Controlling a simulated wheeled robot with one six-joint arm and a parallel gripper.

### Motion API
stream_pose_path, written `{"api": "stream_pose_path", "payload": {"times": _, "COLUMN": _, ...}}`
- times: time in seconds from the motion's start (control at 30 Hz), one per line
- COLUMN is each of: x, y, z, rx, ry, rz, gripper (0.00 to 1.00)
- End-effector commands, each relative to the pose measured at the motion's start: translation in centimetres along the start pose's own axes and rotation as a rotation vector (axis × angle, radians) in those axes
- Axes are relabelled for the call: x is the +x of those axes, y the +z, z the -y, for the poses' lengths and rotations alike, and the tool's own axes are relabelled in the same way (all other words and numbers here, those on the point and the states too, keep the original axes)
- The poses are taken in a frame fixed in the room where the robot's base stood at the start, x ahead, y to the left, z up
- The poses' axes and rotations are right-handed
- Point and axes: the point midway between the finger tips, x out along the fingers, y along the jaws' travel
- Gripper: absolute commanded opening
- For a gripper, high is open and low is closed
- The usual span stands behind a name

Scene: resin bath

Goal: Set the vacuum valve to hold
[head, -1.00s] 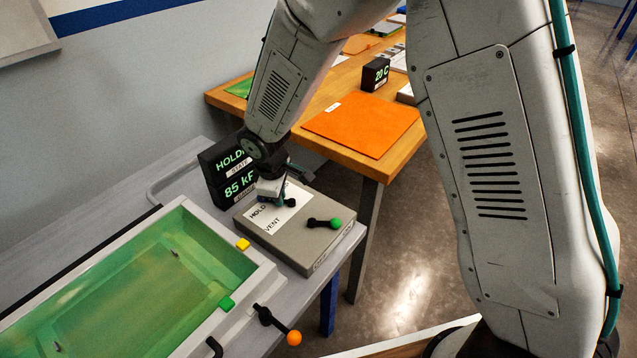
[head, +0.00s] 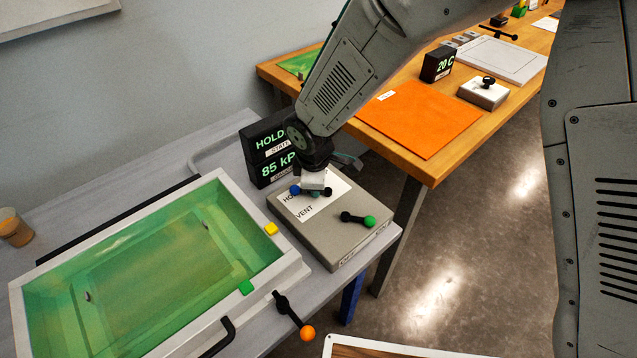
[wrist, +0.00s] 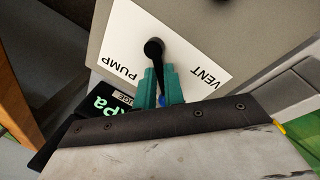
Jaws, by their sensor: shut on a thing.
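The vacuum valve box (head: 340,247) is a grey box on the grey bench, with a white label reading HOLD and VENT. The valve lever has a black pivot and a blue knob (head: 295,190), and the knob lies at the HOLD word. In the wrist view the lever (wrist: 163,75) runs from its black pivot down between the teal fingers, with PUMP on the left and VENT on the right. My gripper (head: 315,191) is shut on this lever; its fingers also show in the wrist view (wrist: 161,92). The display (head: 270,151) behind reads HOLD and 85 kPa.
A green-knobbed lever (head: 358,219) sits on the same box. The green resin bath (head: 284,290) is to the left, with an orange-knobbed lever (head: 296,318) at its near corner. A wooden table (head: 440,172) with an orange sheet (head: 420,117) stands behind right.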

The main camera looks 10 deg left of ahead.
Motion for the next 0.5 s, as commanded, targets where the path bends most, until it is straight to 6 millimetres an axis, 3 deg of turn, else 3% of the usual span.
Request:
{"api": "stream_pose_path", "payload": {"times": 0.07, "x": -0.1, "y": -0.13, "z": -0.14, "rx": 0.0, "ry": 0.004, "rz": -0.004, "gripper": 0.0}}
{"api": "stream_pose_path", "payload": {"times": 0.1, "x": -0.1, "y": -0.12, "z": -0.15, "rx": 0.0, "ry": 0.004, "rz": -0.004, "gripper": 0.19}}
{"api": "stream_pose_path", "payload": {"times": 0.17, "x": -0.09, "y": -0.09, "z": -0.15, "rx": 0.001, "ry": 0.004, "rz": -0.003, "gripper": 0.33}}
{"api": "stream_pose_path", "payload": {"times": 0.5, "x": -0.47, "y": 0.11, "z": -0.17, "rx": 0.004, "ry": 0.003, "rz": -0.002, "gripper": 0.33}}
